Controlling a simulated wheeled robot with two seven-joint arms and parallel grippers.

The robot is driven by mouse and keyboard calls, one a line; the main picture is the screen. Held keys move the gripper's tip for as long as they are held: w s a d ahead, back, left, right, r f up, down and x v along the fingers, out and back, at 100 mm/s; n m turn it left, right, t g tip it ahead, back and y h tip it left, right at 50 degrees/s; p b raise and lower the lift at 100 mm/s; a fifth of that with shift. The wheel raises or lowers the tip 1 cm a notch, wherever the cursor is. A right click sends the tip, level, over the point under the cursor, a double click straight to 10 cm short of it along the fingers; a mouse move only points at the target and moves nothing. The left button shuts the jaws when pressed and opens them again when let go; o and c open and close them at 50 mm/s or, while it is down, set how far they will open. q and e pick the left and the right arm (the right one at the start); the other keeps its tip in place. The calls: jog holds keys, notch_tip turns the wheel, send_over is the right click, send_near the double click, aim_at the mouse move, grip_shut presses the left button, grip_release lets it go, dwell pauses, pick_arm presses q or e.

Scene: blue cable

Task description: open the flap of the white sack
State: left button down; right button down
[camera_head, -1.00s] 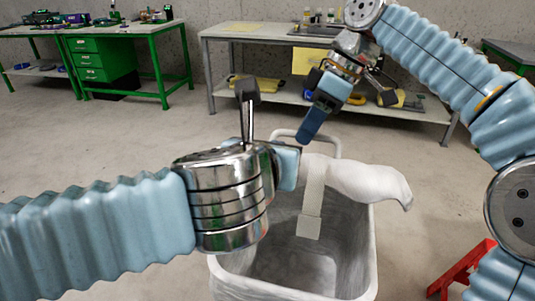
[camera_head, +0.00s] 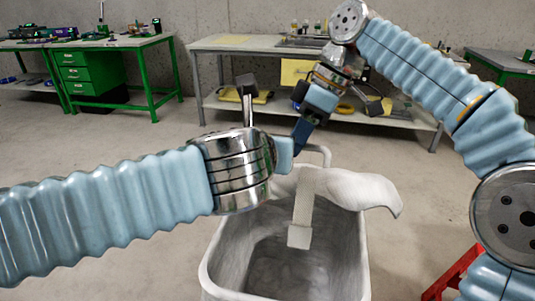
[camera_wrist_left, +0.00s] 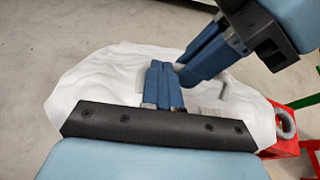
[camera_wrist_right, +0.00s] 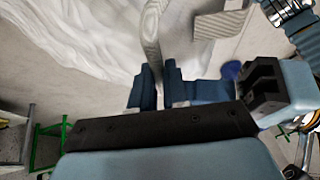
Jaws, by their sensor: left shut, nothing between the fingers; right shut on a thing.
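The white sack (camera_head: 215,262) stands upright with its mouth open toward me. Its white flap (camera_head: 350,187) lies over the far right rim and droops outward, and a pale strap (camera_head: 299,235) hangs into the mouth. The sack also shows in the left wrist view (camera_wrist_left: 105,80). My right gripper (camera_wrist_right: 156,80) is shut on a narrow pale band of the sack; I cannot tell whether this is flap edge or handle. My left gripper (camera_wrist_left: 164,85) is shut and empty over the sack, close to the right fingers. In the head view its fingertips are partly hidden.
A pale handle loop (camera_head: 326,153) rises behind the sack. A red stand (camera_head: 455,270) is on the floor at the right. A grey workbench (camera_head: 225,45) and a green bench (camera_head: 125,90) stand farther back. The floor left of the sack is clear.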

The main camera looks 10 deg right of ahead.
jog(key=shift+w+d+f, duration=0.25)
jog(key=shift+w+f, duration=0.1)
jog(key=shift+f, duration=0.1)
jog(key=c, duration=1.1)
grip_release()
jog(key=shift+w, duration=0.1)
jog(key=shift+c, duration=0.2)
jog(key=shift+r, duration=0.15)
